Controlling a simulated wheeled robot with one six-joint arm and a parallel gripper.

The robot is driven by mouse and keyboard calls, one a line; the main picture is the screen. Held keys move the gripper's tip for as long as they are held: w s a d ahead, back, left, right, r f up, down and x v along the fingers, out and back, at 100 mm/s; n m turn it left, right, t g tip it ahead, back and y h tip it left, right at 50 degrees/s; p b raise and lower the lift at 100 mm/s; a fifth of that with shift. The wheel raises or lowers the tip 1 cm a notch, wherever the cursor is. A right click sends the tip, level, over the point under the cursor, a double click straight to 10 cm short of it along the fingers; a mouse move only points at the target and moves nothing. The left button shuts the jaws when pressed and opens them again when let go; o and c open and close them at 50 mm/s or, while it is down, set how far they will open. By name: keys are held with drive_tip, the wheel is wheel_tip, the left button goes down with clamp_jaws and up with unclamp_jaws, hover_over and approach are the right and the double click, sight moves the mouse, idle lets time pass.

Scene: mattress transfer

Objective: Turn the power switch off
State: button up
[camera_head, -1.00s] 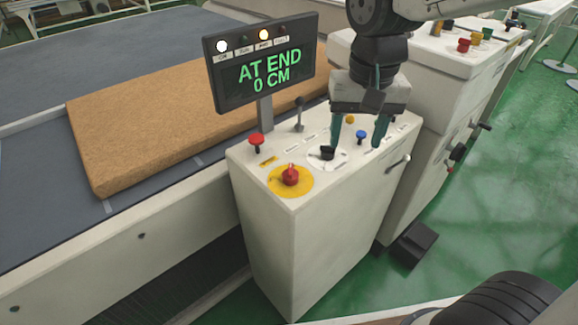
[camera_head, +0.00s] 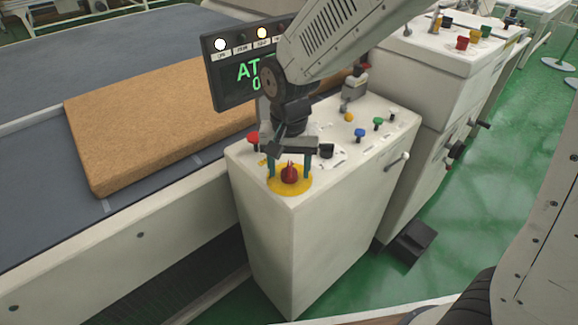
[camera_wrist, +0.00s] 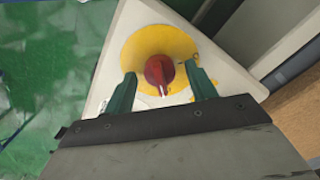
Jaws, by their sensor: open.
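The red rotary power switch (camera_head: 289,174) sits on a round yellow plate (camera_head: 304,188) at the near corner of the white control console (camera_head: 318,225). In the wrist view the red knob (camera_wrist: 159,72) shows on its yellow plate (camera_wrist: 140,45), with a pale mark pointing toward my gripper. My gripper (camera_head: 289,172) is open above the plate, pointing down. In the wrist view my green fingertips (camera_wrist: 165,82) stand on either side of the knob, with gaps visible on both sides. I cannot tell their exact height relative to the knob.
A red mushroom button (camera_head: 253,138) and a black knob (camera_head: 326,151) are close to my gripper. Blue (camera_head: 359,132), green (camera_head: 378,121) and white buttons line the console's right side. My arm partly covers the display (camera_head: 232,85). A tan mattress (camera_head: 160,125) lies on the conveyor behind.

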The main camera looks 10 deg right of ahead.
drive_tip(key=shift+f, duration=0.2)
drive_tip(key=c, duration=1)
